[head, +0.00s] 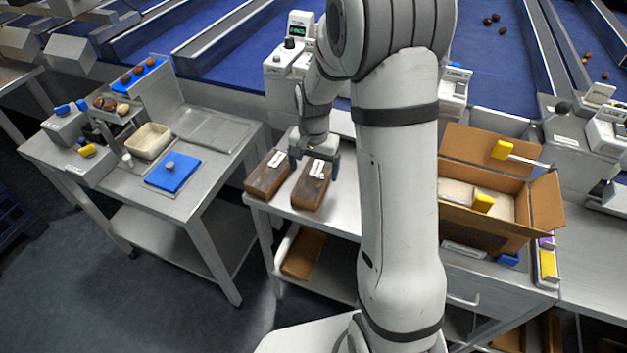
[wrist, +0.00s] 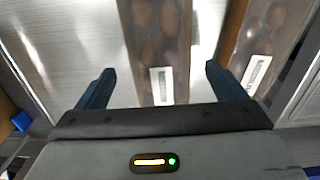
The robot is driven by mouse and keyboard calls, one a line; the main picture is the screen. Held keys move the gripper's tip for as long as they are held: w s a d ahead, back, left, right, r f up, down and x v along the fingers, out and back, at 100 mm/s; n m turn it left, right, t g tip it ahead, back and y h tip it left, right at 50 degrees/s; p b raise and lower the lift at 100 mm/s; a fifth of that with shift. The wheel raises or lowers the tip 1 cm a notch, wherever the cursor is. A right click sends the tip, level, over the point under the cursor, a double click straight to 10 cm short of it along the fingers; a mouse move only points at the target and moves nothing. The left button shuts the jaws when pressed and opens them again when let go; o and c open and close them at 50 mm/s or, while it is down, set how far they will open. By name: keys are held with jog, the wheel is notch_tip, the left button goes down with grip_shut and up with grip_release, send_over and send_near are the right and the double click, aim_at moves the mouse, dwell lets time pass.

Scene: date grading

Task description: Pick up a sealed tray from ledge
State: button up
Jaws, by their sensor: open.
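Two sealed trays with brown contents and white labels lie side by side on a metal ledge (head: 345,219). The left tray (head: 267,176) and the right tray (head: 311,186) show in the head view. In the wrist view one tray (wrist: 158,45) lies between the finger lines and the other tray (wrist: 268,45) is to its right. My gripper (head: 314,160) is over the right tray in the head view. In the wrist view my gripper (wrist: 152,85) is open, its two dark fingers on either side of one tray's labelled end. Whether the fingers touch it cannot be told.
A cardboard box (head: 490,226) stands open on the right bench. A left bench holds a blue pad (head: 173,172), a cream bin (head: 149,141) and a small rack of dates. A weighing device (head: 290,59) stands behind the ledge. My arm hides the middle of the scene.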

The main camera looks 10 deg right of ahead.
aim_at(313, 175)
notch_tip(313, 175, down, 4)
jog(key=shift+r, duration=0.25)
jog(key=c, duration=1.1)
jog(key=shift+c, duration=0.2)
